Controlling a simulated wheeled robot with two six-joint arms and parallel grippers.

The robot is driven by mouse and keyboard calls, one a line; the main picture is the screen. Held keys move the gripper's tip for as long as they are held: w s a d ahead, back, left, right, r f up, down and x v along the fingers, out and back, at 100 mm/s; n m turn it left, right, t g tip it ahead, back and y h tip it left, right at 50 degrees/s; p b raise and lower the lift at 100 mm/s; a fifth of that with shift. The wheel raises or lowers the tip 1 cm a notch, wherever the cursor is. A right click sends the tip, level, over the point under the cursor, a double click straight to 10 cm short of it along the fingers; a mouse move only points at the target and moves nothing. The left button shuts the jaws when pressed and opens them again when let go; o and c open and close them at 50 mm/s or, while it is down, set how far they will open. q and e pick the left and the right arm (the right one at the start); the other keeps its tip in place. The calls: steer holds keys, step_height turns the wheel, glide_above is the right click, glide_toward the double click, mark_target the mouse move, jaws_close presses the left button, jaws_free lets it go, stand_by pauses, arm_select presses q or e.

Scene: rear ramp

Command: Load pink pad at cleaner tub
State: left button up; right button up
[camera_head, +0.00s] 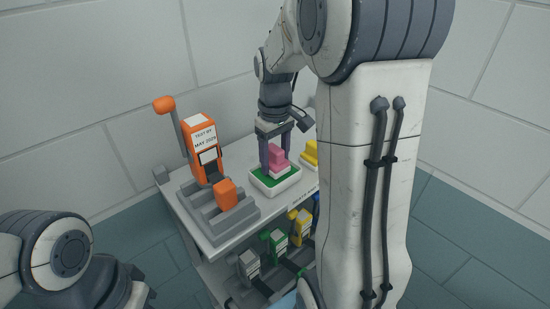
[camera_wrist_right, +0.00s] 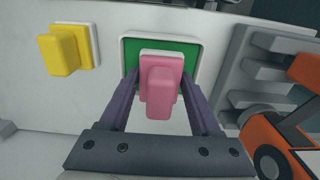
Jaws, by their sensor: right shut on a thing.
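The pink pad (camera_head: 276,156) has a pink grip block on a white base. My right gripper (camera_head: 275,165) is shut on it, with one finger on each side; the pad also shows between the fingers in the wrist view (camera_wrist_right: 160,88). The pad is at the cleaner tub (camera_head: 262,188), a shallow white tray with a green inside, which also shows in the wrist view (camera_wrist_right: 130,52). The pad's base is within the tub's outline; I cannot tell whether it touches the green. My left arm is at the lower left; its fingers do not show.
A yellow pad (camera_head: 311,152) lies on the bench beside the tub. On the other side stand a grey stepped rack (camera_head: 228,222) and an orange tool (camera_head: 205,148) with a label. Grey, green (camera_head: 277,243) and yellow bottles stand on a lower shelf.

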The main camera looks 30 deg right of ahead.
mark_target(275, 148)
steer(key=shift+f+b, duration=0.35)
steer(key=shift+f, duration=0.15)
stand_by(0.5)
stand_by(1.2)
step_height(275, 148, up, 7)
steer(key=p, duration=0.7)
stand_by(0.7)
